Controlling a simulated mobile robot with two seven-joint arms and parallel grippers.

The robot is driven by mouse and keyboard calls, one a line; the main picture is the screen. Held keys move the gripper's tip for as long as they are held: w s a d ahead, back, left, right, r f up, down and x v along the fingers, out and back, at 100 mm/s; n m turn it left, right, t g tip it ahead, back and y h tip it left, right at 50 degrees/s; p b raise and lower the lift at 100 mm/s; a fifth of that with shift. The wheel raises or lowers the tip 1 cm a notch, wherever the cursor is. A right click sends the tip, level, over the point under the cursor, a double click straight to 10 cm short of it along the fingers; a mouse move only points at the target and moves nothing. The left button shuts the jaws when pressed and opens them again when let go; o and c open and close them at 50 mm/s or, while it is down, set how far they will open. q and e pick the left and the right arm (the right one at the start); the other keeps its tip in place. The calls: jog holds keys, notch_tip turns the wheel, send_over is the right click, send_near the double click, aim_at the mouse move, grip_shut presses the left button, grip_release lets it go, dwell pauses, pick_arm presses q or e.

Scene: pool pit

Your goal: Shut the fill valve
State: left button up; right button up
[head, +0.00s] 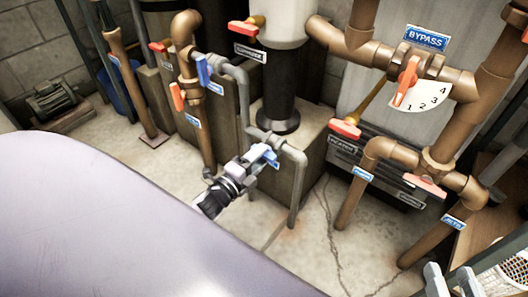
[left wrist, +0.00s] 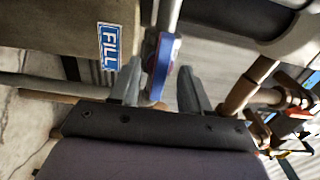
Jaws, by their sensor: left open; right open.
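The fill valve's blue lever (left wrist: 163,62) shows in the left wrist view beside a blue FILL label (left wrist: 110,47). It runs roughly in line with a grey pipe (left wrist: 171,14) in that picture. My left gripper (left wrist: 160,90) is open, with one finger on each side of the lever; whether either finger touches it I cannot tell. In the head view my left gripper (head: 247,168) is at the grey pipework low in the middle, beside the small blue lever and label (head: 271,157). My right gripper (head: 452,281) is open and empty at the bottom right.
Another blue lever (head: 204,70) sits on a grey pipe above and left. Copper pipes with orange handles stand close by, including a BYPASS dial (head: 428,94) at the right. A large pale lilac surface (head: 120,220) fills the lower left. Cracked concrete floor (head: 335,225) is open below.

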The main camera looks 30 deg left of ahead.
pick_arm(q)
jog(key=shift+s, duration=0.1)
jog(key=s, duration=0.2)
jog(key=s+p, duration=0.1)
jog(key=shift+s+a, duration=0.2)
jog(key=shift+s, duration=0.2)
